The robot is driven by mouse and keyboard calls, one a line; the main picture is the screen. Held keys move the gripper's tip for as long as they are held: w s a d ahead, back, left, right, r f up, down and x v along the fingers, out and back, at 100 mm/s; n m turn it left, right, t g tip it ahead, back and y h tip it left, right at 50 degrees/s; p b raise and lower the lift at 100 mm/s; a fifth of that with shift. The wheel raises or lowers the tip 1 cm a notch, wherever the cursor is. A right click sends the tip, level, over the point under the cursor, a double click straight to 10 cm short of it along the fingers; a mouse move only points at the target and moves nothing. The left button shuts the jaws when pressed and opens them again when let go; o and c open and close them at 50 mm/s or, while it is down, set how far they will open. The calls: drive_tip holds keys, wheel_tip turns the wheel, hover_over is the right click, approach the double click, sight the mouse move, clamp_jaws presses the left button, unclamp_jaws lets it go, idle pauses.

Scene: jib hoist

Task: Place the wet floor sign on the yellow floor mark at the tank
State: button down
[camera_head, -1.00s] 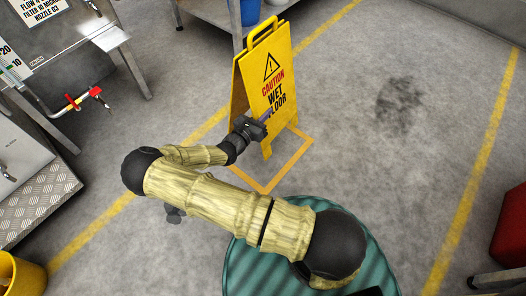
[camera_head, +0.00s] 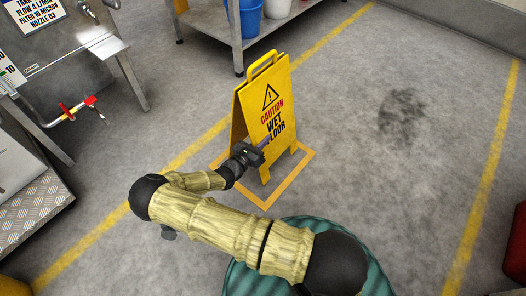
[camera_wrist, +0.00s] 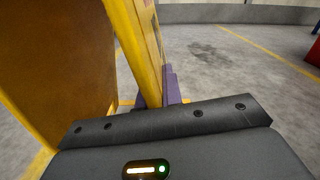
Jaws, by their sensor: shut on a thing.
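The yellow wet floor sign (camera_head: 271,103) stands upright and unfolded in the head view. Its lower part is at the yellow square floor mark (camera_head: 293,184), whose front and right edges show around it. The sign hides part of the mark, and I cannot tell whether every foot is inside it or touching the floor. My gripper (camera_head: 262,146) is shut on the sign's near left edge, low on the panel. In the wrist view the sign (camera_wrist: 135,45) fills the left side, with purple fingers (camera_wrist: 172,88) against its edge.
A steel tank (camera_head: 65,50) with a red-handled valve (camera_head: 91,101) stands at the left. A steel shelf (camera_head: 290,20) with buckets is behind the sign. Yellow lines cross the floor. A dark stain (camera_head: 402,112) lies on open floor at right, and a red object (camera_head: 516,245) is at the right edge.

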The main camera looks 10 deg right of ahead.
drive_tip(key=shift+d, duration=0.1)
drive_tip(key=shift+f+b, duration=1.25)
drive_tip(key=shift+f, duration=0.8)
drive_tip(key=c, duration=1.6)
unclamp_jaws()
drive_tip(key=shift+f, duration=0.1)
drive_tip(key=shift+o, duration=0.2)
